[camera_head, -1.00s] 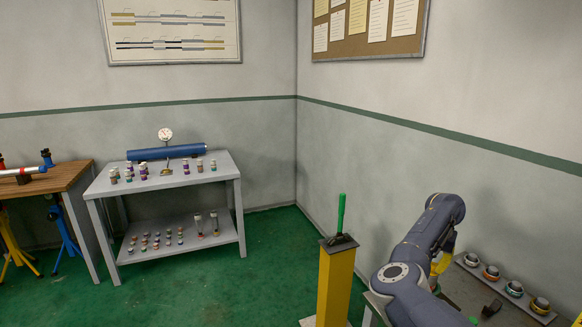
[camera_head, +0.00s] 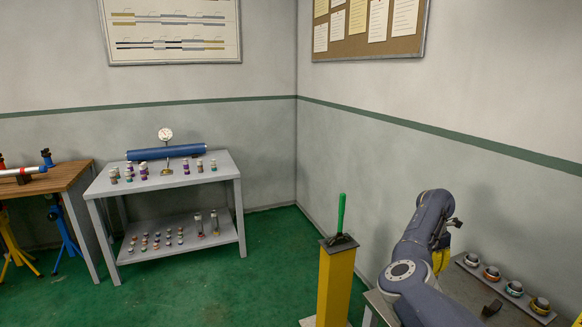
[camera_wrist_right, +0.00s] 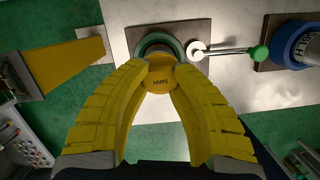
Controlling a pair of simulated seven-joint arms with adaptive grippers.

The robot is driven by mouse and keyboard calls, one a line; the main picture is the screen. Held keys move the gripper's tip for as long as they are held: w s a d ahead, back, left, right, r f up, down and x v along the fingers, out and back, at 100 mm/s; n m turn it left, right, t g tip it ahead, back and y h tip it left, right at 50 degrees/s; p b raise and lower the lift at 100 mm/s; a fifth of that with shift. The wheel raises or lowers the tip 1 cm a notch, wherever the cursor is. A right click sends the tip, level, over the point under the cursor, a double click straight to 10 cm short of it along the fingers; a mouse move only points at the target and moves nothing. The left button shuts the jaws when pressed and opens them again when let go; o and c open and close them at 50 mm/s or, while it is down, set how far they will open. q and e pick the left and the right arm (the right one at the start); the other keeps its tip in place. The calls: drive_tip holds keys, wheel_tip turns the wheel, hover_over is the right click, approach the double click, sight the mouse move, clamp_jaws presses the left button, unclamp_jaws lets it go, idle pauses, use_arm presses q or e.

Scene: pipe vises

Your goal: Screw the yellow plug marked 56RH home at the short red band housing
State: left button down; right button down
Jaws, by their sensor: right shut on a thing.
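My right gripper (camera_wrist_right: 158,80) is shut on a yellow plug (camera_wrist_right: 158,88) in the right wrist view. Dark lettering on its face appears upside down and seems to read 56RH. Behind the plug is a round housing (camera_wrist_right: 142,42) with a green ring, on a dark plate; I cannot tell whether the plug touches it. In the head view my right gripper (camera_head: 441,260) is mostly hidden behind my arm, over the right-hand bench. I cannot identify a short red band housing for certain. My left gripper is not in view.
A blue housing (camera_wrist_right: 297,44) and a green-knobbed handle (camera_wrist_right: 261,53) are beside the green-ringed one. A yellow post (camera_head: 336,285) with a green handle stands left of my arm. A grey shelf table (camera_head: 219,167) carries small parts.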

drive_tip(key=m+g, duration=0.1)
drive_tip(key=m, duration=0.5)
drive_tip(key=shift+m, duration=0.3)
drive_tip(key=c, duration=1.3)
unclamp_jaws()
drive_tip(key=shift+o, duration=0.2)
drive_tip(key=shift+r, duration=1.1)
